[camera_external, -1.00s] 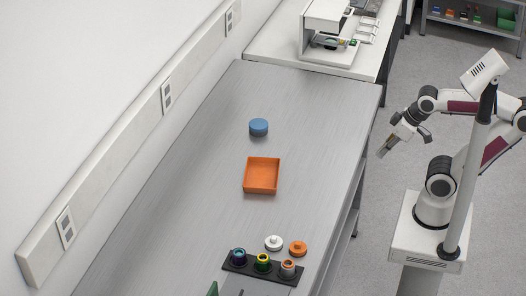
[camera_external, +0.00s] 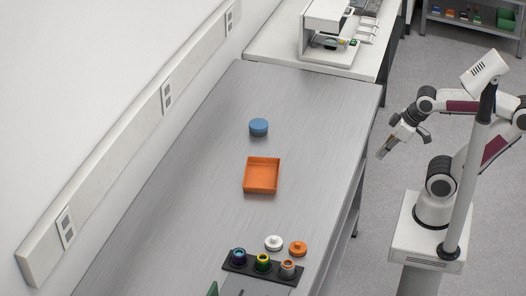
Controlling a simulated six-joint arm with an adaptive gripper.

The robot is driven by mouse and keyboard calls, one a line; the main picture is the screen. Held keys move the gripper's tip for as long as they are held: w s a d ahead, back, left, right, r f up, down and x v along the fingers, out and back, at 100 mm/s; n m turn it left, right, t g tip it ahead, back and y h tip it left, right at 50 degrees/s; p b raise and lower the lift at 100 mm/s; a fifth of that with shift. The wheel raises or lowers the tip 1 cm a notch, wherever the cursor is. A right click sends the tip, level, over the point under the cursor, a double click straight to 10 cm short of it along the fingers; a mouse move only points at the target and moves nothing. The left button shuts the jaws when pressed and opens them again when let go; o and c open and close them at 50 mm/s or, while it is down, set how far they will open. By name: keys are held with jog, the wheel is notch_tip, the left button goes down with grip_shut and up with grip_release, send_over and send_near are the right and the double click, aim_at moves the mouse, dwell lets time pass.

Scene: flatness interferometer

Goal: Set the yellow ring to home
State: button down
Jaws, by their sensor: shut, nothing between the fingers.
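A yellow-rimmed ring (camera_external: 262,259) sits in the middle of a dark holder (camera_external: 236,267) at the front of the metal table. Beside it in the same holder are a blue-purple ringed piece (camera_external: 238,254) on the left and a grey piece with an orange-brown rim (camera_external: 288,266) on the right. My gripper (camera_external: 383,153) hangs off the right side of the table, far from the holder. It is shut and empty, pointing down and to the left. No place marked as home can be made out.
An orange tray (camera_external: 248,190) and a blue round piece (camera_external: 259,127) stand mid-table. A white knobbed disc (camera_external: 273,242) and an orange one (camera_external: 298,248) lie behind the holder. A white instrument (camera_external: 326,50) stands on the far bench. The metal table is otherwise largely bare.

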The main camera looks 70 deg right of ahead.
jog(key=w+n+t+h, duration=0.2)
jog(key=w+n, duration=0.2)
jog(key=w, duration=1.6)
jog(key=w+a+r+n+t+y, duration=0.1)
jog(key=w+a+r+n+t, duration=0.1)
jog(key=w+a, duration=0.45)
jog(key=w+a+r+n+t+y, duration=0.2)
jog(key=w+a+r+n, duration=0.15)
jog(key=w, duration=0.65)
jog(key=w+a+f+n+g+y, duration=0.1)
jog(key=a+n+y, duration=0.25)
jog(key=a, duration=0.65)
jog(key=w+a+f+n+g+y, duration=0.2)
jog(key=a+y, duration=0.2)
jog(key=a, duration=0.5)
jog(key=s+a+f+n+g, duration=0.1)
jog(key=s+a+g, duration=0.1)
jog(key=s+g, duration=0.2)
jog(key=s+a+f+n+g, duration=0.1)
jog(key=s+a+f+g, duration=0.1)
jog(key=s, duration=0.7)
jog(key=shift+s+a+f+n+g, duration=0.25)
jog(key=shift+a+n+g, duration=0.25)
jog(key=shift+g, duration=0.7)
jog(key=shift+a+y, duration=0.1)
jog(key=shift+y, duration=0.15)
